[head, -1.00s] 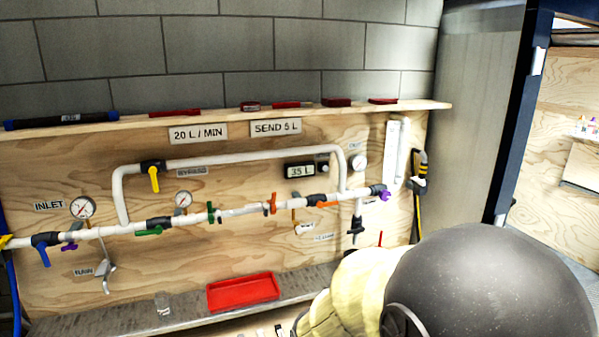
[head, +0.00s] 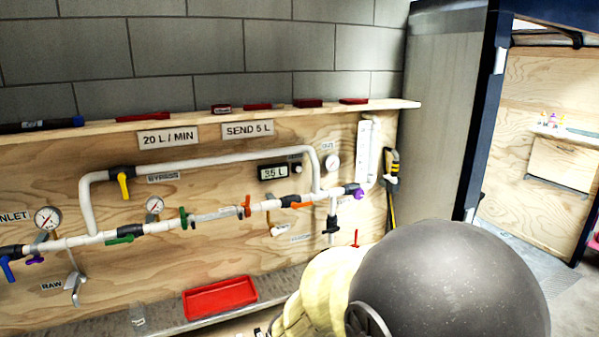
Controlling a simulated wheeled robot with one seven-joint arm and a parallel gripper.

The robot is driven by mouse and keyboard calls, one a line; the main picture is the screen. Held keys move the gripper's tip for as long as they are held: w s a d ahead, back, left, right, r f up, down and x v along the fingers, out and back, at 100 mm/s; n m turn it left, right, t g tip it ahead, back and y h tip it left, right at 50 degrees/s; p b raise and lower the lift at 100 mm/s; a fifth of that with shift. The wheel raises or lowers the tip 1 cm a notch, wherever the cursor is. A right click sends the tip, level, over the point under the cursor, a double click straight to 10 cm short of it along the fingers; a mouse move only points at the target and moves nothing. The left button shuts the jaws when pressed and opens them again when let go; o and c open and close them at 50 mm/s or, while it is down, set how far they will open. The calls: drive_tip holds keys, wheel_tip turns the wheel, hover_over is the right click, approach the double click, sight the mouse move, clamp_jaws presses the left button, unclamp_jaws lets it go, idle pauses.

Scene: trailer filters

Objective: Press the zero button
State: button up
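The meter (head: 272,171) on the plywood board has a dark display reading 35 L. A small dark button-like part (head: 296,167) sits just right of the display, under a tiny label too small to read clearly; it may be the zero button. Nothing touches the meter or this part. My gripper is not in view. A large dark rounded form and a cream part at the lower right block the view of the bench's right end.
White pipework (head: 210,160) with coloured valve handles and gauges runs across the board. A shelf (head: 200,121) holds red items. A doorway opens at right.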

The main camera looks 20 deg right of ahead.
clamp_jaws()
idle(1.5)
